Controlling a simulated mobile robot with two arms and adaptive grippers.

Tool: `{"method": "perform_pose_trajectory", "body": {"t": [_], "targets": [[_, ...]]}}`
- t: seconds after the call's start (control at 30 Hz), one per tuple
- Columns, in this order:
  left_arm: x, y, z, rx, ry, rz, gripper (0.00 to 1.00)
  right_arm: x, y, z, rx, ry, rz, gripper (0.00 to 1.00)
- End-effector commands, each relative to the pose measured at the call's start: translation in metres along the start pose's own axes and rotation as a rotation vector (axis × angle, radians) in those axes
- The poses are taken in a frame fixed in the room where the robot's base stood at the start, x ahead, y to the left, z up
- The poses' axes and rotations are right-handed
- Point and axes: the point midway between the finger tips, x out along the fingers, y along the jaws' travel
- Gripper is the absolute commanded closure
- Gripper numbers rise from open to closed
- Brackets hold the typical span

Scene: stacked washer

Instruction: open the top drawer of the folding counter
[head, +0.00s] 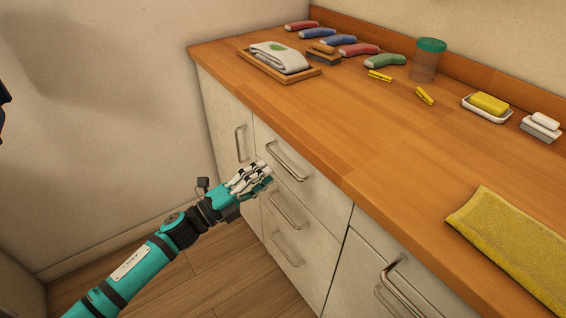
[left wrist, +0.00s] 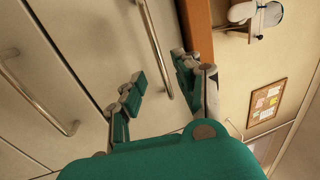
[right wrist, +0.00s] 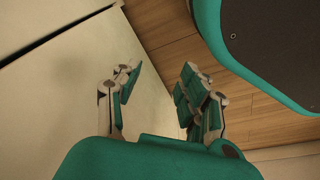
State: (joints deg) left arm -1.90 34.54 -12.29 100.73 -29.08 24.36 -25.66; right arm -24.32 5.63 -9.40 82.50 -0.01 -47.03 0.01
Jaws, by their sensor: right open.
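The folding counter (head: 340,140) has a wooden top and pale fronts. Its top drawer (head: 315,193) has a curved metal bar handle (head: 290,166), which also shows in the left wrist view (left wrist: 156,45). My left gripper (head: 262,178) is just left of this handle in the head view. In the left wrist view its fingers (left wrist: 158,88) are apart, with the handle's bar end between them; contact cannot be told. The drawer looks closed. My right gripper (right wrist: 155,85) is open and empty in the right wrist view, beside a pale panel and above the wooden floor.
Two lower drawer handles (head: 285,211) sit below, with door handles left (head: 240,144) and right (head: 404,294). On the counter are a yellow towel (head: 515,245), a soap dish (head: 487,107), a green-lidded jar (head: 428,62) and a tray (head: 310,72). Floor is clear at left.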

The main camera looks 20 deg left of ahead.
Motion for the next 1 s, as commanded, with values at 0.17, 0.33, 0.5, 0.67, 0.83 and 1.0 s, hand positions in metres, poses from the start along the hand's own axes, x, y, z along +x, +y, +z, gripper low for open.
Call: {"method": "perform_pose_trajectory", "body": {"t": [0.17, 0.33, 0.5, 0.67, 0.83, 1.0], "targets": [[0.036, -0.002, 0.000, 0.001, 0.001, -0.003, 0.67, 0.003, 0.000, 0.005, -0.001, -0.002, 0.000, 0.58], [0.055, -0.001, 0.000, -0.002, 0.000, -0.002, 0.67, 0.005, 0.000, 0.009, -0.001, -0.007, 0.000, 0.58], [0.062, 0.000, 0.000, -0.001, -0.001, 0.000, 0.67, 0.007, 0.000, 0.011, -0.001, -0.009, 0.000, 0.58], [0.062, 0.000, 0.000, -0.001, -0.001, 0.000, 0.67, 0.008, 0.000, 0.010, -0.002, -0.009, 0.000, 0.58], [0.062, 0.000, 0.000, -0.001, -0.001, 0.000, 0.80, 0.008, 0.000, 0.008, -0.002, -0.006, 0.000, 0.58], [0.062, 0.000, 0.000, -0.001, 0.000, 0.000, 1.00, 0.007, 0.000, 0.006, -0.003, -0.001, 0.000, 0.58]]}}
